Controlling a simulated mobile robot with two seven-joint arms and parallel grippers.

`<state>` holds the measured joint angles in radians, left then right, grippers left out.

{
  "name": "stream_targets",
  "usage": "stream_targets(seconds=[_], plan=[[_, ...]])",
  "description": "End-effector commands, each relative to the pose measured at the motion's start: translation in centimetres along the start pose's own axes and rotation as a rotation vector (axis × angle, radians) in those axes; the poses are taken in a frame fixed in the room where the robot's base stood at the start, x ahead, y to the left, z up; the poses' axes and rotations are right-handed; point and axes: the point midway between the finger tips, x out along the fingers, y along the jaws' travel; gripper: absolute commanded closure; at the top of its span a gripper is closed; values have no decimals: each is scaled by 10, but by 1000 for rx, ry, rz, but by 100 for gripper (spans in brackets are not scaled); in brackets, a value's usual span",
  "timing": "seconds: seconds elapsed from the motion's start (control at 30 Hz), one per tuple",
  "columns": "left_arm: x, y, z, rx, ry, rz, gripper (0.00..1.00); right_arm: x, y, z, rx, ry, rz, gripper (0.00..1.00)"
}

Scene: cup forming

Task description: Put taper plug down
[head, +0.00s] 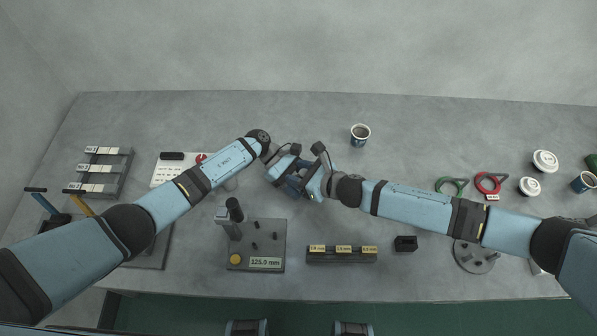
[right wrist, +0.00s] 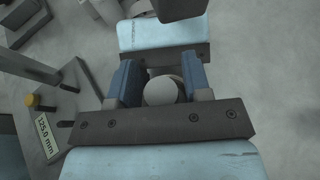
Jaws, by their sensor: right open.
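The taper plug appears as a round pale-grey disc (right wrist: 162,90) in the right wrist view, seen end on between two blue fingers. My right gripper (right wrist: 161,87) is open, with a finger on either side of this disc; whether they touch it I cannot tell. In the head view my right gripper (head: 299,183) is over the middle of the table, and the plug is hidden there. My left gripper (head: 279,164) is close beside the right one, partly covered. I cannot see its jaws clearly.
The grey table (head: 400,270) carries a stand labelled 125.0 mm (head: 262,240), a labelled gauge block (head: 341,254) and a black block (head: 405,243). A dark-filled cup (head: 360,134) stands behind. Green (head: 452,187) and red (head: 487,183) rings lie right, near lidded cups (head: 545,161).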

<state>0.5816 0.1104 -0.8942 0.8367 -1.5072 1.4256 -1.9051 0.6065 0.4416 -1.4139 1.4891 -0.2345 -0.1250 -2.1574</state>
Motion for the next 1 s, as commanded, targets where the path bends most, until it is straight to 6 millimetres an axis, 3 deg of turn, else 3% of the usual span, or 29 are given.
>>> stream_targets(seconds=[0.17, 0.5, 0.63, 0.8, 1.0], plan=[[3, 0, 3, 5, -5, -6, 72, -9, -5, 12, -4, 0, -7, 48], [2, 0, 2, 3, -3, -3, 72, -85, -2, 11, -4, 1, -4, 48], [1, 0, 1, 2, -3, -3, 72, -107, -2, 11, -3, 0, -3, 48], [1, 0, 1, 2, -2, -2, 72, -122, -2, 12, -2, -1, -3, 48], [1, 0, 1, 2, -2, -2, 72, -125, -1, 12, -2, -2, -2, 48]])
